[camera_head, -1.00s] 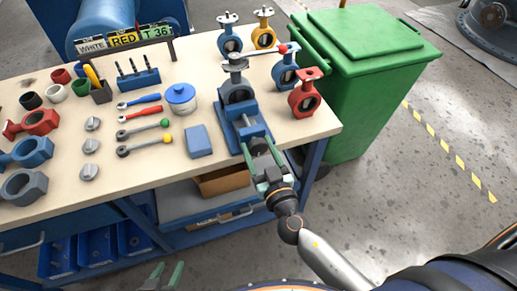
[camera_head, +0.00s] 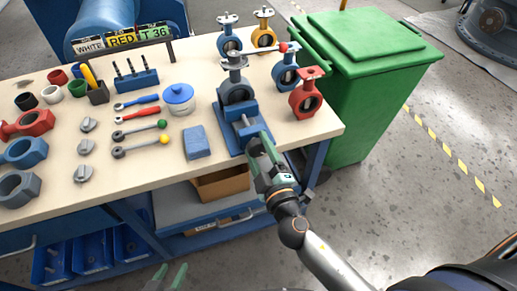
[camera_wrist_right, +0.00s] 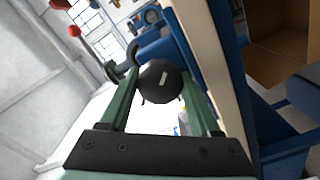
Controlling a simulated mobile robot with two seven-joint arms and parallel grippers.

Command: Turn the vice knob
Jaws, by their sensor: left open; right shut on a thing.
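The blue vice (camera_head: 241,122) stands at the front right edge of the workbench, with a grey butterfly valve (camera_head: 237,91) in it. Its dark round knob (camera_wrist_right: 162,82) shows between the green fingers in the right wrist view. My right gripper (camera_head: 262,152) is at the front of the vice, shut on the knob, and hides most of it in the head view. In the right wrist view the fingers (camera_wrist_right: 158,100) lie on either side of the knob. My left gripper (camera_head: 168,277) is open and empty at the bottom edge of the head view, away from the bench.
Blue and red valves (camera_head: 306,93) stand right of the vice. A blue block (camera_head: 196,142), wrenches (camera_head: 140,147) and a lidded pot (camera_head: 179,98) lie to its left. A green bin (camera_head: 372,80) stands beside the bench. An open cardboard box (camera_head: 220,184) sits on the shelf below.

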